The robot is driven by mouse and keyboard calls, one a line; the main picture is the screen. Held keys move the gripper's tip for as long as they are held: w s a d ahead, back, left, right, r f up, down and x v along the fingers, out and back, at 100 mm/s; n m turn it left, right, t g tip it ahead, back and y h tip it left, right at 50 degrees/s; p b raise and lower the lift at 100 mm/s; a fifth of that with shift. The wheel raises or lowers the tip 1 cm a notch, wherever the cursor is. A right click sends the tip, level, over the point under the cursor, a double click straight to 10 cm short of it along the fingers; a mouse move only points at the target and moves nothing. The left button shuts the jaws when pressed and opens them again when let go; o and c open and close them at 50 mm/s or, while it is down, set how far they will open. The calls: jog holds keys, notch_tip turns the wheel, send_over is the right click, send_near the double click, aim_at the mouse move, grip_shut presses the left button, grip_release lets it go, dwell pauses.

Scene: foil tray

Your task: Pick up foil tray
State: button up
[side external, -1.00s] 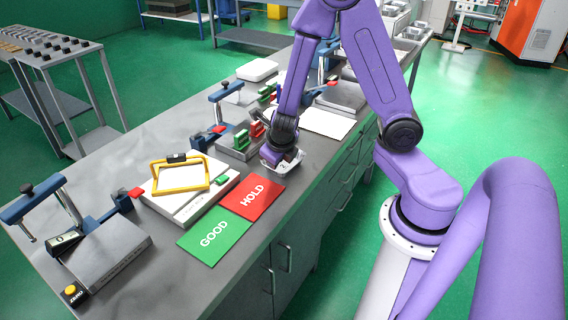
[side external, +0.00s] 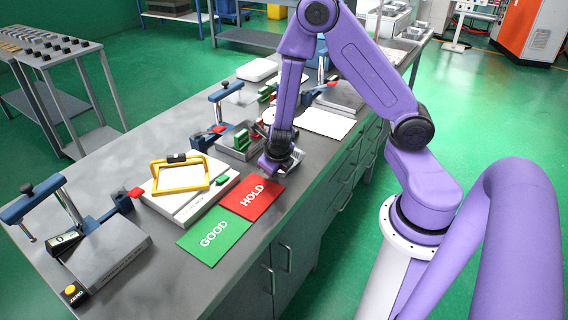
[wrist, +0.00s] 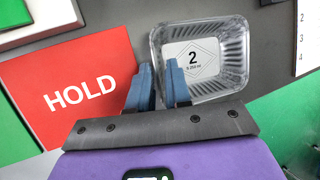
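The foil tray (wrist: 232,82) is a shallow clear-silver rectangular container with ribbed walls and a white label marked "2". It sits on the grey bench beside the red HOLD card. In the side external view the tray (side external: 296,158) is partly hidden by my gripper (side external: 270,168). In the wrist view my gripper (wrist: 158,66) has its two blue fingers a small gap apart. The tray's near left wall appears between them, with the right finger overlapping the tray. I cannot tell whether either finger touches the wall.
The red HOLD card (wrist: 75,90) lies left of the tray in the wrist view, and the green GOOD card (side external: 214,237) adjoins it. The bench's front edge is close.

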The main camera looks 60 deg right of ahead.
jog(key=shift+c, duration=0.3)
grip_shut()
jog(key=shift+r, duration=0.15)
notch_tip(320, 180, up, 10)
dwell(0.6)
